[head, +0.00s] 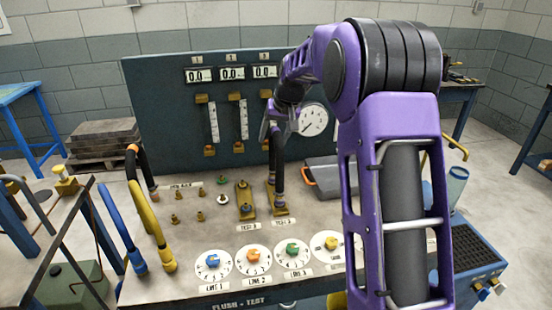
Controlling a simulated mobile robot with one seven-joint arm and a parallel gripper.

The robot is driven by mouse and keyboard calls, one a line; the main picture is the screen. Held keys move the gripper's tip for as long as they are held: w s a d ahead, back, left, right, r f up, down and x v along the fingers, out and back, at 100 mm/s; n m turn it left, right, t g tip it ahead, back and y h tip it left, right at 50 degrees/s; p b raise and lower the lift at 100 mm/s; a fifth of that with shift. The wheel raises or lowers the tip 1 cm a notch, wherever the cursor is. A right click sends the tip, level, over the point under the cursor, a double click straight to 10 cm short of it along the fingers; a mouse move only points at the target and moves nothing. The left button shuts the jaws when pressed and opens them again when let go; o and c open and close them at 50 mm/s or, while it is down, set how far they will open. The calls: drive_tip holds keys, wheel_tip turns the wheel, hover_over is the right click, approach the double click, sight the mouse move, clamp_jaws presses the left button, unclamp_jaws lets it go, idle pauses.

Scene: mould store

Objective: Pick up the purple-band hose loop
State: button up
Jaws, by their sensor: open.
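A dark hose loop (277,172) stands upright at the brass block with labelled test ports, right of the bench's middle. I cannot make out a purple band on it; its upper part is largely hidden by my gripper and wrist. My gripper (268,129) is open at the top of this loop, pointing down. I cannot tell whether the fingers straddle the hose or touch it.
A dark panel (165,110) with digital readouts, flow tubes and a round gauge (313,119) stands close behind. Several numbered dials (252,258) line the front edge. Small brass fittings (177,194) stand mid-bench. A grey case (325,176) lies right, partly behind my arm.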

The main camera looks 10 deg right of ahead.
drive_tip(key=shift+w+f, duration=0.3)
drive_tip(key=shift+f, duration=0.35)
clamp_jaws()
